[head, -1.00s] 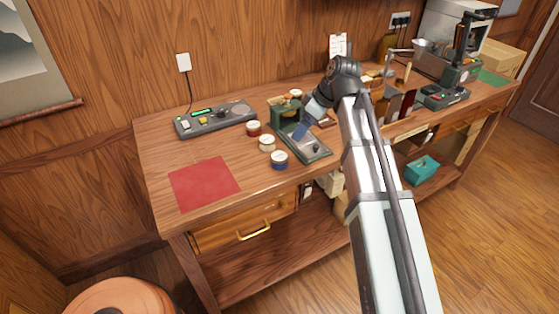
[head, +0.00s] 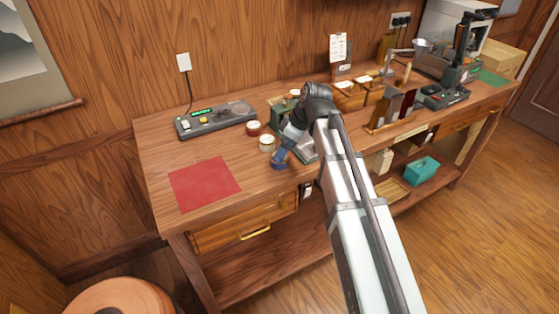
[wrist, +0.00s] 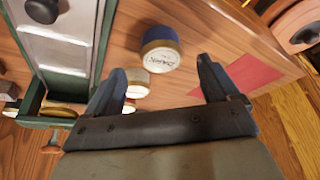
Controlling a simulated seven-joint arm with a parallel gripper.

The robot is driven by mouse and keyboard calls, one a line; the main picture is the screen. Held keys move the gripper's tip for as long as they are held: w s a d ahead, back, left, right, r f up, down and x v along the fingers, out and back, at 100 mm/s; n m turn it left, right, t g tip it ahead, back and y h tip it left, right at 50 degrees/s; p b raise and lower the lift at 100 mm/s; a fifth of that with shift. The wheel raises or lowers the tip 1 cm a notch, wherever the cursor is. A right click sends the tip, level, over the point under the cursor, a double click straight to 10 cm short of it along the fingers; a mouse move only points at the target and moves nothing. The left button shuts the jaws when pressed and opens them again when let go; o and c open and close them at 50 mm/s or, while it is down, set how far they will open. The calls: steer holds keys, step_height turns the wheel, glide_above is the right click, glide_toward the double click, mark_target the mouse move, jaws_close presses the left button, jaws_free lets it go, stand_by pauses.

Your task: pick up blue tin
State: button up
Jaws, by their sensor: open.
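The blue tin (head: 277,165) stands on the workbench near its front edge, partly covered by my gripper in the head view. In the wrist view the blue tin (wrist: 160,46) shows a blue band and a pale label with dark lettering. My gripper (wrist: 160,77) is open, its two dark fingers spread with nothing held. The tin appears just beyond the fingertips, roughly centred between them. In the head view my gripper (head: 282,153) is at or just above the tin; contact cannot be told.
A cream tin (head: 266,143) and a red tin (head: 253,127) stand close behind. The green press-like device (wrist: 68,55) is close beside the tin. A red mat (head: 204,183) lies to the left, with bare wood around it. A grey console (head: 216,119) stands at the back.

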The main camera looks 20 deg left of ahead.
steer(key=shift+x, duration=2.7)
steer(key=shift+s, duration=0.15)
steer(key=shift+r, duration=0.1)
steer(key=c, duration=1.1)
steer(key=shift+c, duration=0.2)
